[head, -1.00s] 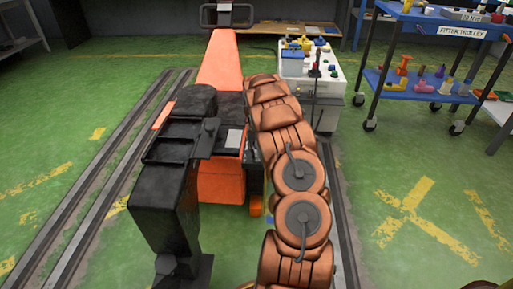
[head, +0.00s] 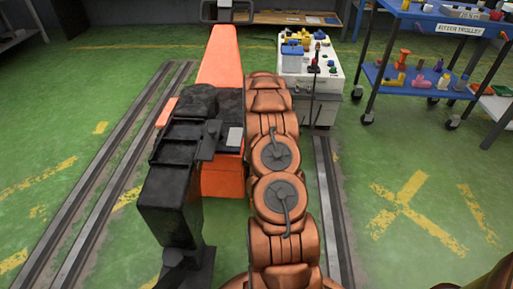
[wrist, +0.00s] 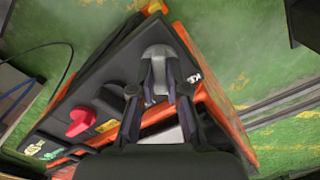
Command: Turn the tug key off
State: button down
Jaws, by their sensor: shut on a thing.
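The orange tug (head: 221,60) stands between the rails, with its black seat (head: 168,205) towards me. In the wrist view its dark panel (wrist: 110,75) shows at an angle. My gripper (wrist: 158,72) is shut on a grey, round-topped piece, the tug key (wrist: 157,52), beside a partly covered white label (wrist: 194,77) that seems to start "KE". The fingers hide the lower part of the key, so I cannot tell its turn position. In the head view my own arm hides the gripper and key.
A red knob (wrist: 82,122) sits on the same panel, left of my gripper. A white cabinet (head: 321,92) with small items stands behind the tug. A blue trolley (head: 418,80) is at the right. Green floor at the right is open.

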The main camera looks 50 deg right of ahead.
jog(key=n, duration=0.3)
jog(key=shift+n+p, duration=0.3)
jog(key=shift+p, duration=0.05)
jog(key=shift+n, duration=1.7)
jog(key=c, duration=1.2)
grip_release()
jog(key=shift+o, duration=0.2)
jog(key=shift+r, duration=0.15)
notch_tip(320, 180, up, 12)
